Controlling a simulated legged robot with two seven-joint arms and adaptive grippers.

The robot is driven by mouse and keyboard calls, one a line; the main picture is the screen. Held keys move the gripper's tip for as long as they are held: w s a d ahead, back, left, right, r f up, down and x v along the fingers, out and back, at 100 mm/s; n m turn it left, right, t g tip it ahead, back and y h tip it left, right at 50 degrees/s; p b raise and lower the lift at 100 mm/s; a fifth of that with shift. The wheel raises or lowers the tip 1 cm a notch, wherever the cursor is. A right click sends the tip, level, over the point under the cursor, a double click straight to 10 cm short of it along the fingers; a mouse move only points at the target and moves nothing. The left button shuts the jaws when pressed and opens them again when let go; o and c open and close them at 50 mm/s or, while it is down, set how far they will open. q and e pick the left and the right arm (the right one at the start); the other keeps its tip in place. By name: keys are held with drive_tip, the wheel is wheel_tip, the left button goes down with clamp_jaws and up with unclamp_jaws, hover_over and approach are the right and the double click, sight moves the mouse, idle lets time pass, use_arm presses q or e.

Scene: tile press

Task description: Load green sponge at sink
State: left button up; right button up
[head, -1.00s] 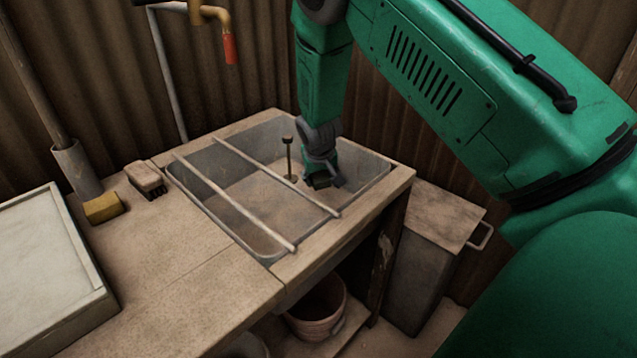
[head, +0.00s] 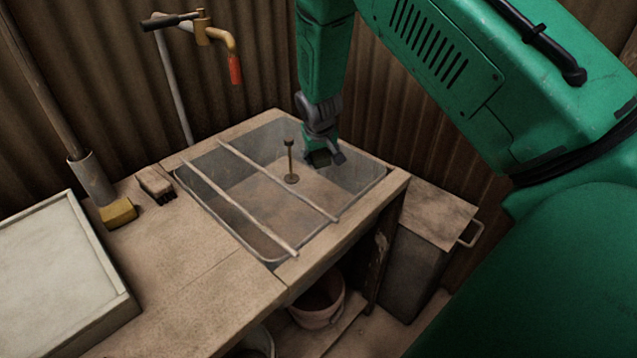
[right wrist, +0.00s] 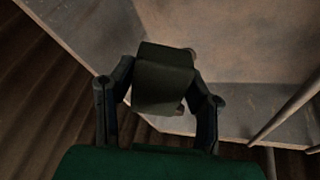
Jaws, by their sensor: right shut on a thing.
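My right gripper (head: 322,158) hangs over the back right part of the sink (head: 352,172), pointing down. It is shut on a dark green block, the green sponge (head: 319,158). In the right wrist view the sponge (right wrist: 163,78) sits between the two fingers (right wrist: 160,98), and the basin wall and floor show behind it. The sponge looks clear of the basin floor, though its exact height is hard to tell. My left gripper is not in view.
Two pale rods (head: 277,180) lie across the sink. A plug on an upright stem (head: 291,165) stands in the basin. A tap with a red spout end (head: 235,68) is behind.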

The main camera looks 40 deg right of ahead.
sight(320, 152)
drive_tip(key=shift+r+p, duration=1.95)
drive_tip(key=shift+r, duration=0.55)
wheel_tip(320, 152, up, 4)
drive_tip(key=p, duration=0.4)
drive_tip(key=shift+r, duration=0.1)
idle(0.4)
drive_tip(key=shift+a, duration=0.15)
